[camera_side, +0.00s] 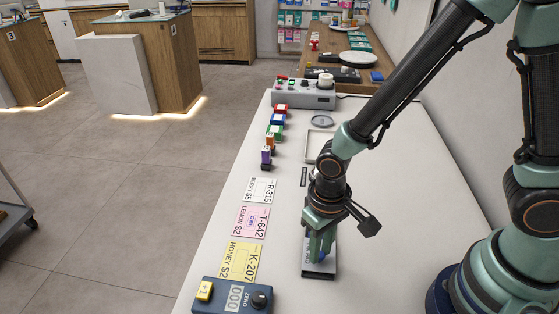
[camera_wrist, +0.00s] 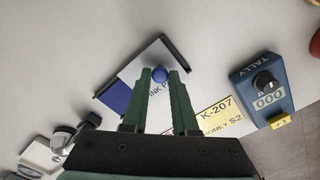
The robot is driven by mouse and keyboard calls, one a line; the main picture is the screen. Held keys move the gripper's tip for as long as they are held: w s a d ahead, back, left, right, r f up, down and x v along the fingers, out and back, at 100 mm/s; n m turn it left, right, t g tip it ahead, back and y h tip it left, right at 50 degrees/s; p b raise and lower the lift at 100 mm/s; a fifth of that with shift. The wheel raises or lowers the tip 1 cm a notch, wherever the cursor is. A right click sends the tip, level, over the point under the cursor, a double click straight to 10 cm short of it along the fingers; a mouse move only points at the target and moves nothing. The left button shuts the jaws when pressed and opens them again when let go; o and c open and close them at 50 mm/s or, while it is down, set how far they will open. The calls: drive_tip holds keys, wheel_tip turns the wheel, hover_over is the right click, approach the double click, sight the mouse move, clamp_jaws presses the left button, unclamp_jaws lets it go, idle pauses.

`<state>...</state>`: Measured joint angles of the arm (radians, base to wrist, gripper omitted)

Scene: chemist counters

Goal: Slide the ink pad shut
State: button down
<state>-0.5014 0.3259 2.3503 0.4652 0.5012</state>
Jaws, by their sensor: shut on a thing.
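The ink pad (camera_side: 320,268) lies on the white counter, mostly under my gripper in the side view. A strip of blue pad (camera_wrist: 115,97) shows uncovered at the lid's left, beside a dark end edge. My gripper (camera_wrist: 160,78) points down with its two green fingers on either side of the knob, shut on it. In the side view my gripper (camera_side: 319,250) hides much of the lid.
A blue tally counter (camera_side: 233,296) stands at the near left, beside the yellow K-207 card (camera_side: 239,262). Pink (camera_side: 251,221) and white (camera_side: 260,190) cards lie beyond. Several coloured stamps (camera_side: 267,155) line the left edge. A pale tray (camera_side: 316,146) lies farther back. The counter right of the pad is clear.

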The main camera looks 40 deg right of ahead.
idle(0.8)
drive_tip(key=w+d, duration=0.5)
drive_tip(key=shift+w+d, duration=0.1)
drive_tip(key=shift+w, duration=0.05)
drive_tip(key=c, duration=0.7)
unclamp_jaws()
drive_tip(key=shift+r, duration=0.1)
wheel_tip(320, 180, up, 12)
